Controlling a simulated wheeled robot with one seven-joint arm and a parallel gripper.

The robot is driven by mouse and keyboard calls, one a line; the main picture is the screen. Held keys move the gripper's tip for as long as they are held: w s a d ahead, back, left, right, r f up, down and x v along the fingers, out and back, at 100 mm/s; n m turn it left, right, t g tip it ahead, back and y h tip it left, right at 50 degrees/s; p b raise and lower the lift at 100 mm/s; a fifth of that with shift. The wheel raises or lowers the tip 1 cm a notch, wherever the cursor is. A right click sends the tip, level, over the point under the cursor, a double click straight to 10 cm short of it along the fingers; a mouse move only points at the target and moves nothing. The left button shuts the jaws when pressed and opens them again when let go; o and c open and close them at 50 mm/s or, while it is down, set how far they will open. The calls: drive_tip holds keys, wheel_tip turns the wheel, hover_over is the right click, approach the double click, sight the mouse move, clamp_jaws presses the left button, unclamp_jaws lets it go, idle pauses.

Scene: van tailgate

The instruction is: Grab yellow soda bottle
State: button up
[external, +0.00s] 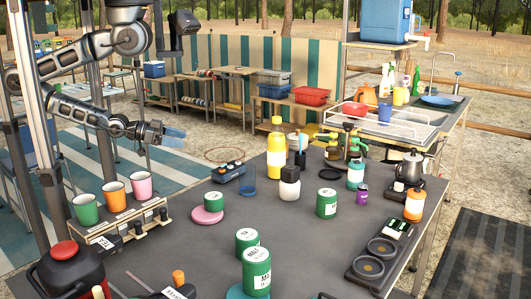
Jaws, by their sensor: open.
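My gripper (176,135) is open and empty, with bluish fingers pointing right. It hangs to the left of the bottle, well apart from it, at about the height of the bottle's upper half in the picture. A small white bottle with a black cap (289,188) stands just in front of the yellow bottle and slightly right.
A blue glass (248,180) and a dark device (228,171) lie between my gripper and the bottle. Several green cans, one at the middle (326,203), stand nearer. A rack with cups (114,196) is at left. A dish rack (385,123) stands behind right.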

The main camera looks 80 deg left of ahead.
drive_tip(key=shift+o, duration=0.7)
